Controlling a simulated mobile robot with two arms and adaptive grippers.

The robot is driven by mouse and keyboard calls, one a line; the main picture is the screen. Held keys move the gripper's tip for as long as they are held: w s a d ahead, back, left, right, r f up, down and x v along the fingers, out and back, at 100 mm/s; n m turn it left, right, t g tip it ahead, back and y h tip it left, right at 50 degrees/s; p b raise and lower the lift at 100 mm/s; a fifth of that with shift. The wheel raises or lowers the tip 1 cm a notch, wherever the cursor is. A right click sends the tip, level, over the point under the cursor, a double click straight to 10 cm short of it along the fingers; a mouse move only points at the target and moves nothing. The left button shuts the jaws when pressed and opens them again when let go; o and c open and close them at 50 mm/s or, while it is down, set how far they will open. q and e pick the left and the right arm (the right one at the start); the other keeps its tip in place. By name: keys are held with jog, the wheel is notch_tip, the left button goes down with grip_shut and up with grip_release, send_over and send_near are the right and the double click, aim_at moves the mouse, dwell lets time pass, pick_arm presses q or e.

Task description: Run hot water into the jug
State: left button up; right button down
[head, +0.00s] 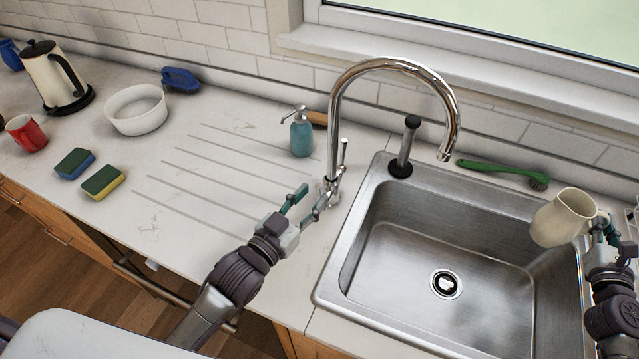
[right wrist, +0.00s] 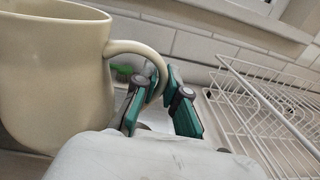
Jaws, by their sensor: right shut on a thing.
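A cream jug (head: 560,220) is at the right side of the sink, away from the spout. My right gripper (head: 603,222) is shut on its handle; the right wrist view also shows the jug (right wrist: 50,75) and the fingers (right wrist: 160,88) at the handle. The chrome tap (head: 395,62) arches over the sink, with its spout end (head: 445,153) above the basin. No water shows under it. The tap lever (head: 344,152) stands upright at the tap base. My left gripper (head: 317,193) is open, its fingertips close to the tap base below the lever; contact is unclear.
The steel sink (head: 420,240) is empty. A black-topped stick (head: 405,150) stands on its back rim. A teal soap bottle (head: 301,135) is left of the tap. A green brush (head: 500,170) lies behind the sink. A white wire rack (right wrist: 265,110) is right of the jug.

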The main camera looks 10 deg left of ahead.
aim_at(317, 192)
pick_arm(q)
jog(key=shift+x, duration=1.65)
grip_shut()
